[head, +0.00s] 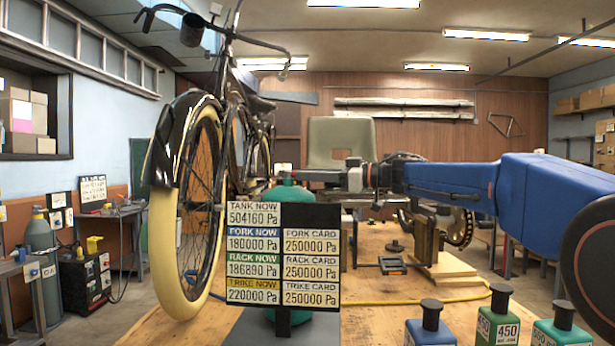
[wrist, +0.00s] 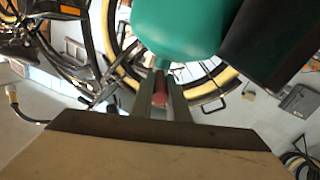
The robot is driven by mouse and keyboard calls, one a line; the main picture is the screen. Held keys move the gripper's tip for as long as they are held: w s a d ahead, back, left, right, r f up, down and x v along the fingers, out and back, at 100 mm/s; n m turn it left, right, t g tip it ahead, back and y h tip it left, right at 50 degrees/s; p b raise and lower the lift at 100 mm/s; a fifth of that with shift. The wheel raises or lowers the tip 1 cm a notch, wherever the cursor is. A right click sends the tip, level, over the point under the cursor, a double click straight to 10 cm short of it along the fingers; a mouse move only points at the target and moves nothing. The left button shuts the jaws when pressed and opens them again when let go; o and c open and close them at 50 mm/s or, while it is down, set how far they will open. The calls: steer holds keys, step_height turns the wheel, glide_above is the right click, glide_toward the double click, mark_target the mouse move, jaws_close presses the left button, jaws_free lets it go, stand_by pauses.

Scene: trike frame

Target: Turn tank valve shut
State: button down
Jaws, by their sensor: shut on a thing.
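A green tank (head: 288,193) stands on the bench in the head view, mostly hidden behind a readings board. Its rounded green body also fills the top of the wrist view (wrist: 185,22). A small red valve knob (wrist: 160,94) sits at the tank's neck in the wrist view. My gripper (wrist: 160,88) is shut on this red knob, with one finger on each side. In the head view my gripper (head: 290,173) reaches in from the right, level with the tank's top. The knob's turn angle cannot be told.
The black readings board (head: 326,215) stands before the tank; TANK NOW reads 504160 Pa. A bicycle (head: 190,190) stands close on the left. Bottles (head: 497,318) stand at the front right. A crank assembly (head: 435,235) and yellow hose lie behind on the bench.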

steer(key=shift+w+d+n+g+y, duration=0.1)
steer(key=shift+w+n+g+y, duration=0.2)
steer(key=shift+n+g, duration=0.5)
steer(key=shift+w+d+n+g+y, duration=0.1)
steer(key=shift+w+n+g+y, duration=0.3)
steer(key=shift+g, duration=0.7)
steer(key=shift+s+a, duration=0.1)
steer(key=shift+n, duration=0.3)
steer(key=c, duration=1.7)
jaws_free()
steer(key=d, duration=0.5)
steer(key=s+d, duration=0.1)
steer(key=d, duration=0.5)
steer(key=s+d, duration=0.1)
steer(key=d, duration=0.5)
steer(key=shift+d, duration=0.15)
steer(key=shift+s, duration=0.15)
